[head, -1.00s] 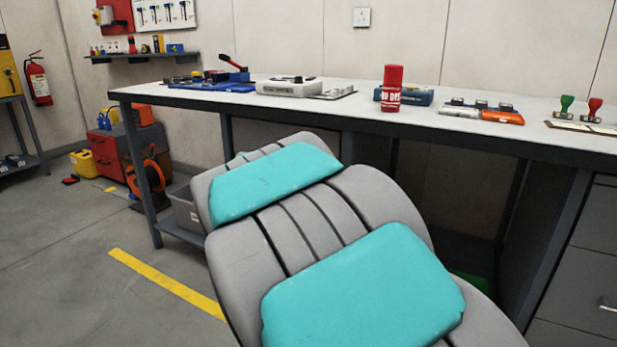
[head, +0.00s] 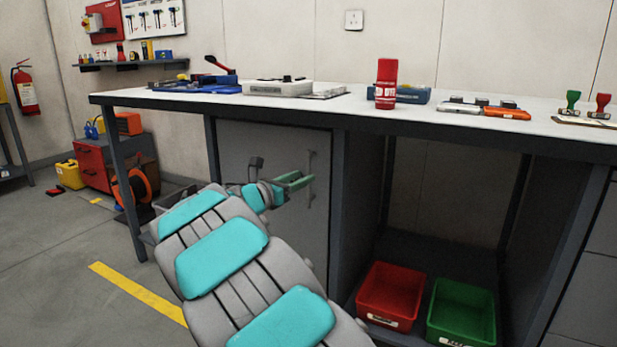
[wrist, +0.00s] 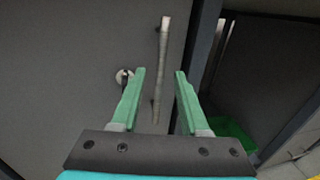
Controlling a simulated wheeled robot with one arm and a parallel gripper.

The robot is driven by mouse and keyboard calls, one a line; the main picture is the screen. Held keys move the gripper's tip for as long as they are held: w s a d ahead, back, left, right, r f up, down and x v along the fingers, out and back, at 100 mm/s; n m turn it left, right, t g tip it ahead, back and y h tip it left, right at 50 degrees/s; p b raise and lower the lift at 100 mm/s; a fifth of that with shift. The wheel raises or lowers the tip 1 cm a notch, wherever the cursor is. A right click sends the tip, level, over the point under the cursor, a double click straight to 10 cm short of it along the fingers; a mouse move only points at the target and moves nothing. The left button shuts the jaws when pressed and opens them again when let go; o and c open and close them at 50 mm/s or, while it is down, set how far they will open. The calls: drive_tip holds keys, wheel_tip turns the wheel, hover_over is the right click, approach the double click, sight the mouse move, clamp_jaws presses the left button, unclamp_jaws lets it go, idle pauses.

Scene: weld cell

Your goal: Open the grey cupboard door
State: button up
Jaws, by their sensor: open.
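The grey cupboard door (head: 270,155) is under the workbench, left of the open bay, and looks shut. Its upright bar handle (head: 310,178) is near the door's right edge. In the wrist view the handle (wrist: 161,70) stands upright, with its lower part between my finger lines. A round lock with a dark key or knob (wrist: 124,77) is left of it on the door. My gripper (head: 297,182) is open and empty, with its green fingers close to the handle. In the wrist view my gripper (wrist: 158,73) has one finger on each side of the handle's line; I cannot tell whether they touch it.
The white-topped workbench (head: 320,106) overhangs the door and carries tools and a red can (head: 386,84). A red bin (head: 390,293) and a green bin (head: 461,310) stand in the open bay to the right. Open floor (head: 60,270) lies to the left.

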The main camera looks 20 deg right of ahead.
drive_tip(key=shift+x, duration=1.9)
clamp_jaws()
